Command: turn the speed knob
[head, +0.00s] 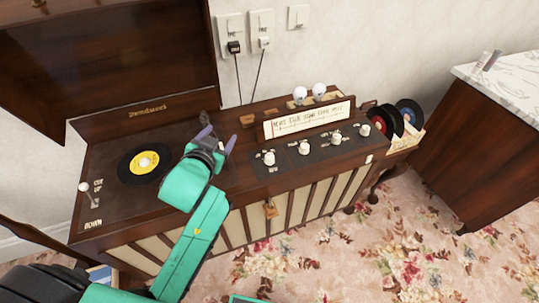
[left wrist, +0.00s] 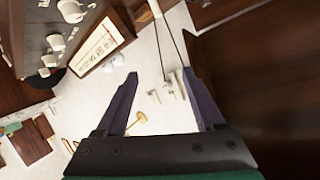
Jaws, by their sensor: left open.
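The wooden record console has several white knobs in a row on its right top panel: a left one (head: 269,158), a second (head: 304,147), a third (head: 336,138) and a right one (head: 365,130). Their small labels are too blurred to tell which sets speed. In the left wrist view white knobs (left wrist: 56,41) show at the upper left, outside the jaws. My left gripper (head: 217,135) is open and empty above the console, between the record (head: 145,162) and the knobs, touching no knob. Its fingers (left wrist: 160,74) stand apart in the left wrist view. My right gripper is not visible.
The console's raised lid (head: 120,50) stands behind the record. A lit dial (head: 309,118) rises behind the knobs, with two white round pieces (head: 319,90) above it. A lever (head: 83,187) sits at the far left. A marble-topped cabinet (head: 500,90) stands right.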

